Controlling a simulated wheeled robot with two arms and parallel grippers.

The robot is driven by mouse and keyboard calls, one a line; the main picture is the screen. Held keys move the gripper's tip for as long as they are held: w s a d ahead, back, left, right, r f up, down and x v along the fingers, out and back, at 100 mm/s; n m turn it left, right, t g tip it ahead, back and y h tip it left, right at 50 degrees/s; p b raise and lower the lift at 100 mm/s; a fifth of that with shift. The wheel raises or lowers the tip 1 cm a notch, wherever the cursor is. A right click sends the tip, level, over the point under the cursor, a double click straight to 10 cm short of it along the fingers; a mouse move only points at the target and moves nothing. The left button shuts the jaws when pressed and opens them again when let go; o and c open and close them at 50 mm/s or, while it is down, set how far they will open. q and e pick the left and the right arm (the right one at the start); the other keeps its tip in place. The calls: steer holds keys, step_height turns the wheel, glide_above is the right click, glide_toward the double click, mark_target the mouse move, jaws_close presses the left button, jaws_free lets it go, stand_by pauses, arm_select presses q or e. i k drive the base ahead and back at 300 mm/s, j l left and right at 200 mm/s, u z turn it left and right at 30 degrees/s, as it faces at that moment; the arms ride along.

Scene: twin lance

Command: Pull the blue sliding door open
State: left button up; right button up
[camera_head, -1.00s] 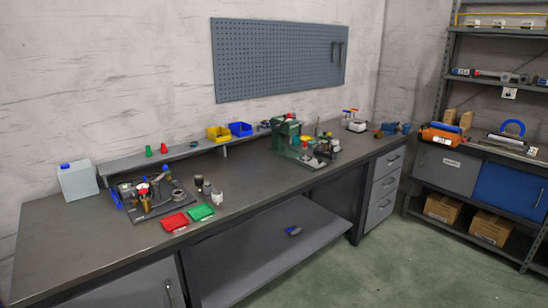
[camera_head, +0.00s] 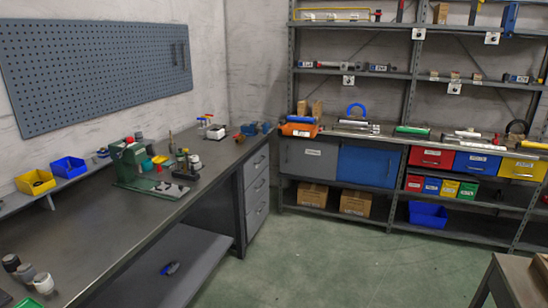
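The blue sliding door (camera_head: 367,167) is a flat blue panel on the low cabinet under the shelving at the back, right of centre. It stands beside a grey panel (camera_head: 308,161) with a white label. A dark vertical handle shows near the blue door's right edge. The blue door looks shut; no gap into the cabinet shows. Neither of my grippers is in view.
A long workbench (camera_head: 95,237) with a grey drawer unit (camera_head: 256,191) runs along the left. Cardboard boxes (camera_head: 355,203) sit below the cabinet. A table corner (camera_head: 515,280) juts in at bottom right. The green floor (camera_head: 340,260) between is clear.

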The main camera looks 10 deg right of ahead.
mark_target(363, 166)
steer(key=i+l+z, duration=0.15)
steer(key=i+z, duration=0.85)
steer(key=i, duration=0.15)
steer(key=i+l+u, duration=0.1)
steer(key=i, duration=0.45)
steer(key=i+l+u, duration=0.15)
steer(key=i, duration=0.4)
steer(key=i+l+u, duration=0.1)
steer(key=i, duration=0.4)
steer(key=i+l+u, duration=0.15)
steer(key=i, duration=0.4)
steer(key=i+l, duration=0.2)
steer(key=l, duration=0.15)
steer(key=i+l, duration=0.2)
steer(key=l, duration=0.15)
steer(key=i+l, duration=0.2)
steer(key=l, duration=0.15)
steer(key=i+l, duration=0.2)
steer(key=l, duration=0.2)
